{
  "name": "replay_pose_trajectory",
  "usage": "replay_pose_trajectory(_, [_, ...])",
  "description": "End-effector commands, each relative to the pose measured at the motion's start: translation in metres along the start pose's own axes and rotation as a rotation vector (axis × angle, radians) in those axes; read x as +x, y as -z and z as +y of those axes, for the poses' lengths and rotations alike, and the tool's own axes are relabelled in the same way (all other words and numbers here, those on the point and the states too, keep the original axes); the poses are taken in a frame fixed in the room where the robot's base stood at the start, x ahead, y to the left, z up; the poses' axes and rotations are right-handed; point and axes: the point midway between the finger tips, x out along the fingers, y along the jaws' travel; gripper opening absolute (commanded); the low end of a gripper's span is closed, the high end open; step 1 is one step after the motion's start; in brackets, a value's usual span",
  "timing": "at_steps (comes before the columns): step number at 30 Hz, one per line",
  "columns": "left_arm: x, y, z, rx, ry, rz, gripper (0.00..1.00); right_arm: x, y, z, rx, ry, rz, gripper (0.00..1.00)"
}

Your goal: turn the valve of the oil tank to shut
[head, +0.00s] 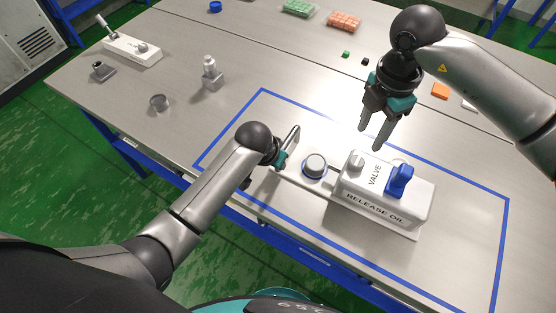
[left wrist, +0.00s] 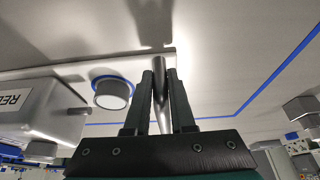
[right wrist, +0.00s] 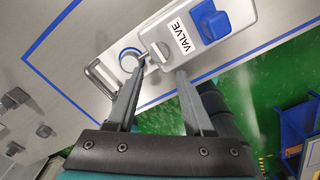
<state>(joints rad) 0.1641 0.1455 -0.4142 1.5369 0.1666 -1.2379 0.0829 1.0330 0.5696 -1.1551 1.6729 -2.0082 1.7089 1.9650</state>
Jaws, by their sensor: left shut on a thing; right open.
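The oil tank (head: 385,205) is a white box marked RELEASE OIL, inside a blue taped outline on the table. Its blue valve handle (head: 400,180) sits on top beside the VALVE label; it also shows in the right wrist view (right wrist: 222,18). My right gripper (head: 370,140) is open and empty, above and behind the tank, apart from the valve. My left gripper (head: 283,160) is shut on the metal handle (head: 293,140) at the left end of the tank's base; the bar shows between its fingers in the left wrist view (left wrist: 161,95).
A round grey-topped part with a blue ring (head: 315,166) stands between the metal handle and the tank. A grey knob (head: 356,161) is on the tank's top. A white switch box (head: 132,50) and small metal parts stand at the left. The table right of the tank is clear.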

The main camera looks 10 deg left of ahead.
Motion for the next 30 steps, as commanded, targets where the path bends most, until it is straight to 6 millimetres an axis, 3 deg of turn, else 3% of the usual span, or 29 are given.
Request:
replay_pose_trajectory(6, [0.0003,-0.0007,0.0007,0.0,-0.001,-0.002,0.0,0.0,0.0,0.0,-0.002,0.0,0.0,0.76])
replay_pose_trajectory(11, [0.0003,-0.0008,0.0007,0.0,-0.001,-0.002,0.0,-0.0007,-0.0001,0.0001,-0.073,0.0,0.0,0.76])
replay_pose_trajectory(30, [0.0004,-0.001,0.0009,0.0,-0.002,-0.003,0.0,-0.0076,-0.0001,0.0004,-1.06,-0.001,-0.002,0.76])
